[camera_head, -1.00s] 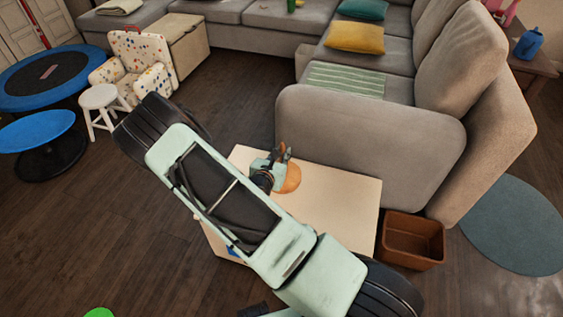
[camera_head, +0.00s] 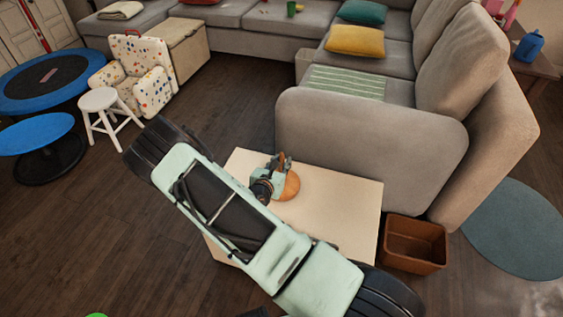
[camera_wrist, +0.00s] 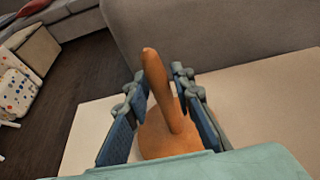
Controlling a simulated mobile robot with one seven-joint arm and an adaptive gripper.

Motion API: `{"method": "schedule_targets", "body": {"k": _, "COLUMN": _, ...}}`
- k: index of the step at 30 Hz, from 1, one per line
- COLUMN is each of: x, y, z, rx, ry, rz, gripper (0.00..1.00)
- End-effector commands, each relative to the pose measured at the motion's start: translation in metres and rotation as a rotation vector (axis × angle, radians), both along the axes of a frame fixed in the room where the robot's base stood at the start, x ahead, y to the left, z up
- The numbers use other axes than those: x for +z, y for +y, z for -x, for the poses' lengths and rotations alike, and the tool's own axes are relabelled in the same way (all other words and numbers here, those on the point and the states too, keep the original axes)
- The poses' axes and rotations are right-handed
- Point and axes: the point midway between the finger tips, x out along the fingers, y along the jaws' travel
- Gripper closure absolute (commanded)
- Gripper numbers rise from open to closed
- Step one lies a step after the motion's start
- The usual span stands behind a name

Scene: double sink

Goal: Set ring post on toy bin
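The ring post is an orange-brown wooden peg on a round base (camera_head: 291,187). Its base appears to rest on the cream top of a flat box, which I take as the toy bin (camera_head: 340,205). In the wrist view the ring post (camera_wrist: 160,90) rises between my fingers, its rounded tip free above them. My gripper (camera_wrist: 161,80) has one blue-grey finger on each side of the post, with gaps showing, so it looks open around it. In the head view my gripper (camera_head: 281,163) is small and partly hidden by my arm, which also covers the bin's left side.
The grey sofa (camera_head: 370,135) stands close behind the bin. A brown open box (camera_head: 415,243) sits on the floor at its right. A white stool (camera_head: 100,103), a spotted chair (camera_head: 135,75) and a blue trampoline (camera_head: 45,78) are at the left. The bin's right top is clear.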

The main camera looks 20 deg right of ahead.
Motion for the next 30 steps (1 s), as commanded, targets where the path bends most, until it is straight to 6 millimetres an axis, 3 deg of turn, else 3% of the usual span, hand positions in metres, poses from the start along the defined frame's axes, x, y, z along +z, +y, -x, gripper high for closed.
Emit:
{"method": "schedule_targets", "body": {"k": 14, "x": 0.008, "y": 0.005, "z": 0.006, "rx": 0.002, "ry": 0.000, "rz": -0.002, "gripper": 0.69}}
{"method": "schedule_targets", "body": {"k": 30, "x": 0.042, "y": 0.058, "z": 0.085, "rx": 0.001, "ry": 0.001, "rz": -0.001, "gripper": 0.69}}
